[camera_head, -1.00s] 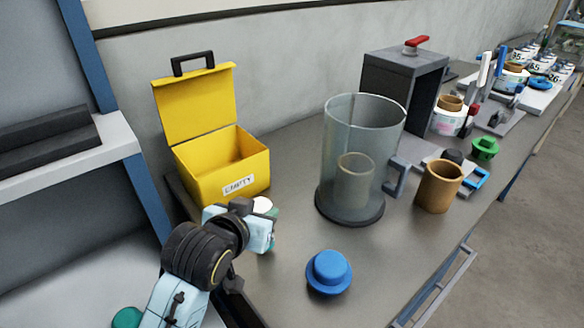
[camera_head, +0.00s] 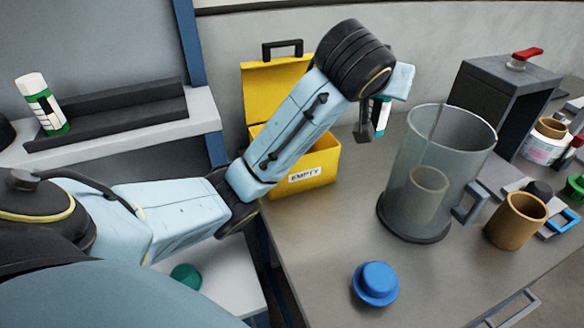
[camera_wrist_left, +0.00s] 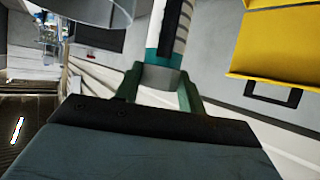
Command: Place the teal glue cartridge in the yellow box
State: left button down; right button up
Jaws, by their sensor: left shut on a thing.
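My left gripper (camera_head: 372,124) is raised beside the yellow box, to its right in the head view. It is shut on the teal glue cartridge (camera_head: 383,113), which is mostly hidden behind my wrist. In the left wrist view the gripper (camera_wrist_left: 160,82) grips the teal end of the cartridge (camera_wrist_left: 164,48), which has a white body with a dark stripe. The yellow box (camera_head: 325,160) has its lid up and an "EMPTY" label; my forearm hides much of its opening. Its yellow also shows in the left wrist view (camera_wrist_left: 280,42). My right gripper is not in view.
A clear jug (camera_head: 440,150) with a cup inside stands right of the box, near a brown cup (camera_head: 516,219). A blue knobbed disc (camera_head: 376,284) lies in front. A green-and-white cartridge (camera_head: 43,104) stands on the left shelf. The bench between box and jug is clear.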

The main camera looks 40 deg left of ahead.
pick_arm(q)
jog(key=w+a+f+n+g+y, duration=0.2)
jog(key=a+n+y, duration=0.1)
jog(key=a, duration=0.4)
jog(key=w+a+f+n+g+y, duration=0.1)
jog(key=w+a+f+n+y, duration=0.15)
jog(key=a, duration=0.55)
jog(key=s+a+f+n+g+y, duration=0.3)
jog(key=s+a+f+n, duration=0.15)
jog(key=a+f, duration=0.35)
notch_tip(320, 180, down, 10)
jog(key=a+b, duration=0.1)
jog(key=shift+s+f, duration=0.15)
jog(key=shift+f, duration=0.1)
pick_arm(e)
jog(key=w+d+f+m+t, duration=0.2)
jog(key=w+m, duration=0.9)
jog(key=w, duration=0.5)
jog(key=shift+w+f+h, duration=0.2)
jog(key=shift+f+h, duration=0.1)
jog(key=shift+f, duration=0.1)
pick_arm(q)
jog(key=shift+a+f+n+b, duration=0.1)
jog(key=shift+n+b, duration=0.2)
jog(key=c, duration=1.3)
grip_release()
jog(key=shift+f, duration=0.15)
jog(key=o, duration=0.4)
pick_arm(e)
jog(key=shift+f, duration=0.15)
